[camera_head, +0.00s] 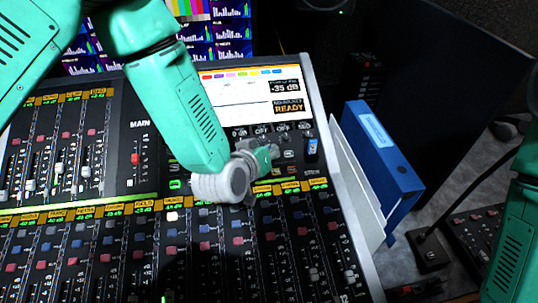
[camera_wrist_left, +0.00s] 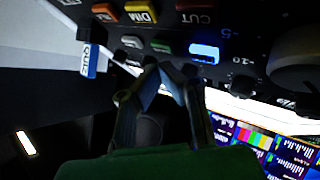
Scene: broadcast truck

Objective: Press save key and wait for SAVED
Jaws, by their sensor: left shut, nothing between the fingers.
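The mixing console's display (camera_head: 250,97) reads "READY" in its lower right box, with "-35 dB" above. My left gripper (camera_head: 274,153) is over the small keys below the display, its fingers shut and empty. In the left wrist view the closed fingertips (camera_wrist_left: 158,72) are close to a row of keys: a grey key (camera_wrist_left: 131,41), a green key (camera_wrist_left: 161,46) and a lit blue key (camera_wrist_left: 204,52). I cannot read which one is the save key, nor tell whether the tips touch any key. My right arm (camera_head: 514,240) shows at the right edge; its gripper is out of view.
A blue-and-white stick (camera_head: 312,148) stands up from the panel just right of the left gripper. Faders and knobs (camera_head: 200,250) fill the console's front. A blue binder (camera_head: 380,150) stands to the right. A gooseneck microphone base (camera_head: 428,250) is farther right.

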